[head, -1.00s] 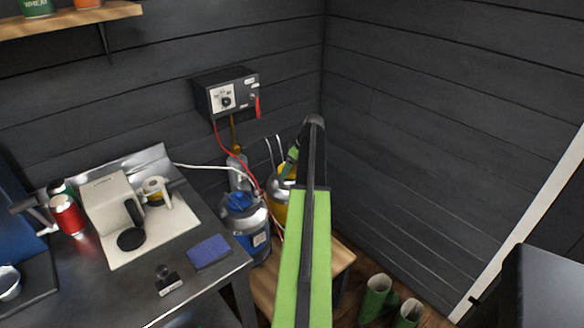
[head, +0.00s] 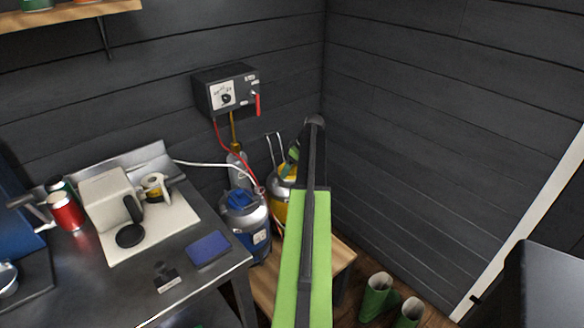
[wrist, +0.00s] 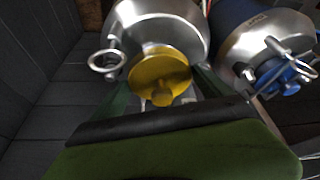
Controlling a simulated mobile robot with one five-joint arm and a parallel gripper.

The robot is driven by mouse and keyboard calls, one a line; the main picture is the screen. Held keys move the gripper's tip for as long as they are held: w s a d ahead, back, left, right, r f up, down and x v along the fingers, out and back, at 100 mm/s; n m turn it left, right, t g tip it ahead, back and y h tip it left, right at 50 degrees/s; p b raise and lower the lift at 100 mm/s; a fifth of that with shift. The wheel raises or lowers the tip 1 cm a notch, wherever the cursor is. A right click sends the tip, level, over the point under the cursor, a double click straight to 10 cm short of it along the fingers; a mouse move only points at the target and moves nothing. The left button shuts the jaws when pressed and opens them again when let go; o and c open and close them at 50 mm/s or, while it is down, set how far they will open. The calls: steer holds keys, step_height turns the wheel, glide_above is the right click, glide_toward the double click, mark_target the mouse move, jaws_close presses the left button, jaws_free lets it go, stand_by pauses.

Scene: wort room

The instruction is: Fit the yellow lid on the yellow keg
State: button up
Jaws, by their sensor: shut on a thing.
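The yellow keg (head: 280,212) has a silver domed top and stands in the corner, partly hidden behind my arm. Its silver top (wrist: 180,28) fills the upper middle of the wrist view. The yellow lid (wrist: 160,72) is a round disc with a small knob, and it shows in the head view (head: 288,170) at the keg's top. My gripper (wrist: 163,96) is shut on the lid, with a green finger on each side; in the head view my gripper (head: 293,157) is over the keg. Whether the lid is seated or just above the opening cannot be told.
A keg with a blue lid (head: 245,222) stands close on the left; it also shows in the wrist view (wrist: 265,40). A control box (head: 228,90) with a red hose hangs above. A steel bench (head: 110,285) is at left. Green boots (head: 378,298) stand on the floor at right.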

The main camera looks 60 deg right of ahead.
steer(key=shift+f, duration=0.35)
stand_by(0.3)
steer(key=shift+f+b, duration=0.25)
steer(key=shift+b, duration=0.25)
stand_by(0.4)
steer(key=o, duration=1.4)
steer(key=shift+r, duration=0.1)
steer(key=shift+r+p, duration=3.4)
steer(key=shift+p, duration=0.05)
